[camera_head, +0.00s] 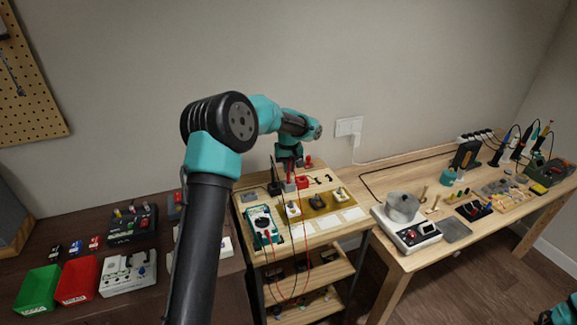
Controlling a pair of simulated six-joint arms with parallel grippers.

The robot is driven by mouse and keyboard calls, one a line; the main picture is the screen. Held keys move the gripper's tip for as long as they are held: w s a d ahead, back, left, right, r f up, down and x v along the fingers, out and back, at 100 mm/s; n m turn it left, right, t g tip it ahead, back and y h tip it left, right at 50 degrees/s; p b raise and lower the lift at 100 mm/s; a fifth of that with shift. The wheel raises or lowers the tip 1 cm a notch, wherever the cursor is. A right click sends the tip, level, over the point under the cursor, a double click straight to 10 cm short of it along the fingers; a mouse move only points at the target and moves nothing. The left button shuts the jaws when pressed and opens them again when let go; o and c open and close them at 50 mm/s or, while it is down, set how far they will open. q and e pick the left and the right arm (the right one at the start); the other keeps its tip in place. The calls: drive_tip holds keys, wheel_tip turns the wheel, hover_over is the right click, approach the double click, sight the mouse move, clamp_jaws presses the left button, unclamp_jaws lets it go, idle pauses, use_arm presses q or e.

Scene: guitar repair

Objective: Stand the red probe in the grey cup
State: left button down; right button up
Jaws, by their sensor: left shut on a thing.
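My left arm comes up from the bottom and reaches over the wooden cart at the centre. My left gripper (289,163) points down over the back of the cart top and is shut on a thin item that looks like the red probe (290,178). Small grey and red shapes crowd just below the fingers. I cannot pick out the grey cup with certainty, or tell whether the probe is in it or above it. My right gripper is not in view.
A red block (302,182) and several small pieces stand near the gripper. The right bench holds a silver pot (402,207) on a white device. The dark left table carries a green bin (37,289) and a red bin (77,279). The wall is close behind.

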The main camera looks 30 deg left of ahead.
use_arm(q)
drive_tip(key=shift+f, duration=0.45)
drive_tip(key=c, duration=0.7)
unclamp_jaws()
drive_tip(key=shift+r, duration=3.55)
